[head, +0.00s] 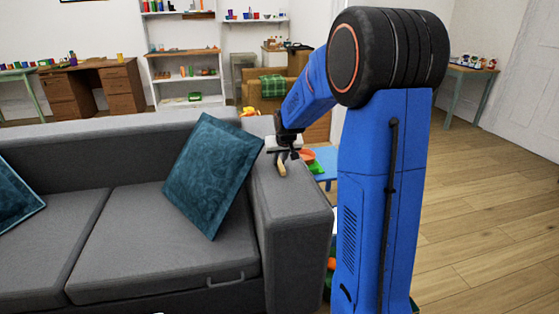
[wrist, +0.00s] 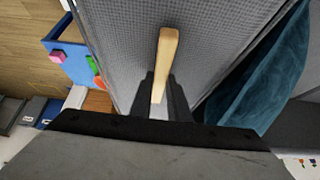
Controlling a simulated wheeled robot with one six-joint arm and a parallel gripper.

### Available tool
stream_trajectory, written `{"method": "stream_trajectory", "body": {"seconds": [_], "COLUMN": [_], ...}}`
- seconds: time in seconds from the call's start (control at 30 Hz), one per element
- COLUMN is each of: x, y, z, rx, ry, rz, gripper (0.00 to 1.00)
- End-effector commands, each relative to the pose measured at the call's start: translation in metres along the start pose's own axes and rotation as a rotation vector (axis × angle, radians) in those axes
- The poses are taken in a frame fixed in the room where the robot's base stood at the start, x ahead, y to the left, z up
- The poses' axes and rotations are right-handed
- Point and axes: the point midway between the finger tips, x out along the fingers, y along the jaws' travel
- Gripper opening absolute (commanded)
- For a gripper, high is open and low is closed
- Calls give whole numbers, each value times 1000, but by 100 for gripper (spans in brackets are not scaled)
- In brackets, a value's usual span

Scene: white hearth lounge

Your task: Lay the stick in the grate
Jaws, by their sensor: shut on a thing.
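The stick (wrist: 166,52) is a short, pale wooden bar. My gripper (wrist: 163,98) is shut on it, and in the wrist view the stick points out from between the two dark fingers. In the head view my gripper (head: 284,156) is over the grey sofa's right armrest, with the tan stick (head: 282,169) below it. I cannot tell whether the stick touches the armrest. The grate is not visible in either view.
The grey sofa (head: 170,270) fills the left, with a teal cushion (head: 210,175) leaning beside the armrest (head: 292,205). A blue low table (head: 326,165) with colourful items stands behind the armrest. Open wooden floor (head: 480,240) lies to the right.

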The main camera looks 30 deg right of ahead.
Motion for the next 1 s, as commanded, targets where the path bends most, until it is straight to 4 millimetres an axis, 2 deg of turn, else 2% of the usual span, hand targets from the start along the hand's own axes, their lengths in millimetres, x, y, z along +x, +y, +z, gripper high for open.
{"method": "stream_trajectory", "body": {"seconds": [0.33, 0.37, 0.4, 0.43, 0.77, 0.87, 1.0], "x": [2, 2, 2, 2, 0, -6, -25], "y": [0, 0, 0, 0, 0, 0, 0], "z": [2, 2, 1, 1, 0, -1, -1], "rx": [0, 0, 0, 0, 0, 0, 0], "ry": [0, 0, 0, 0, 1, 2, 4], "rz": [0, 0, 0, 0, 0, 0, 0], "gripper": [0, 20, 30, 34, 34, 34, 34]}}
